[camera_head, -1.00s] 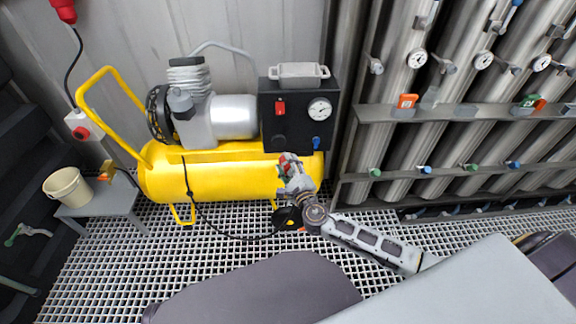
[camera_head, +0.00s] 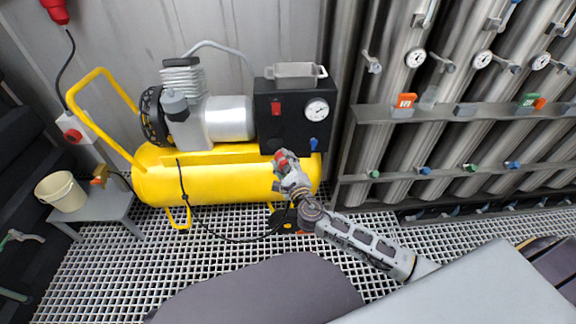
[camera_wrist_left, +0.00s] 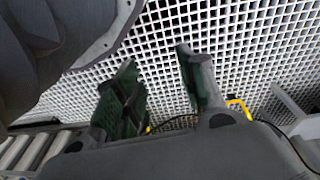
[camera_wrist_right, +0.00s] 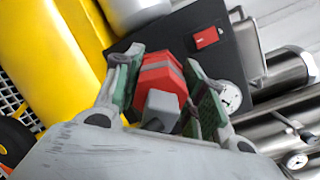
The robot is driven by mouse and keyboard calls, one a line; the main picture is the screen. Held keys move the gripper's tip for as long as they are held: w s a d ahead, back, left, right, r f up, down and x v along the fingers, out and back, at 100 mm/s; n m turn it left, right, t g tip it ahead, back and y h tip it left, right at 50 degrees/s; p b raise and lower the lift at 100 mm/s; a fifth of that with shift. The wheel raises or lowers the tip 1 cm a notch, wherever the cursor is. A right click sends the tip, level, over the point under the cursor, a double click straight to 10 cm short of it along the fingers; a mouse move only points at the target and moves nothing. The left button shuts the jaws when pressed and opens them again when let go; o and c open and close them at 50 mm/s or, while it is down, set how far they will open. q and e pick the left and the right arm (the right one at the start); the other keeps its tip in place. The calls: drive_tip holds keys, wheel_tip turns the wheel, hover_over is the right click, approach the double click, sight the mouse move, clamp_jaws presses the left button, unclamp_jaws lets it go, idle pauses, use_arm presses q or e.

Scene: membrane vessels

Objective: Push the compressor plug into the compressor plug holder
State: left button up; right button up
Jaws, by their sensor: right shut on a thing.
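My right gripper (camera_head: 283,164) is in front of the compressor (camera_head: 205,180), just below its black panel (camera_head: 266,118). It is shut on a red plug (camera_wrist_right: 161,76) with grey parts, which shows between the green-padded fingers in the right wrist view. The plug's far end points toward the panel; whether it touches anything is hidden. I cannot make out the compressor plug holder for certain. My left gripper (camera_wrist_left: 160,88) is open and empty above the floor grating in the left wrist view, and is out of the head view.
A bucket (camera_head: 61,191) stands on a grey stool (camera_head: 103,206) at left. A black cable (camera_head: 215,238) droops in front of the yellow tank. Steel vessels (camera_head: 455,75) with gauges and valves stand at right. Another red connector (camera_head: 55,10) hangs at upper left.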

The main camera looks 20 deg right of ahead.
drive_tip(key=shift+w+a+r+m+b, duration=0.3)
drive_tip(key=shift+w+a+m+b, duration=0.1)
drive_tip(key=shift+w+a+b, duration=0.15)
drive_tip(key=shift+w+a+r+m+h+b, duration=0.1)
drive_tip(key=shift+w+a+m+h+b, duration=0.5)
drive_tip(key=shift+w+m, duration=0.2)
use_arm(q)
wheel_tip(320, 180, up, 8)
drive_tip(key=w+d+t+h+b, duration=0.1)
drive_tip(key=w+d+t+b, duration=0.1)
drive_tip(key=shift+w, duration=0.2)
use_arm(e)
drive_tip(key=w+d+f+m+h, duration=0.1)
drive_tip(key=w+f+m+h, duration=0.2)
drive_tip(key=f+m, duration=0.4)
drive_tip(key=shift+w+d+f+m+g+h, duration=0.3)
drive_tip(key=shift+w+m, duration=0.6)
drive_tip(key=shift+m, duration=0.7)
use_arm(q)
drive_tip(key=shift+r, duration=0.1)
use_arm(e)
drive_tip(key=shift+r, duration=0.1)
use_arm(q)
drive_tip(key=shift+d+b, duration=0.1)
drive_tip(key=shift+b, duration=0.25)
use_arm(e)
drive_tip(key=shift+w, duration=0.15)
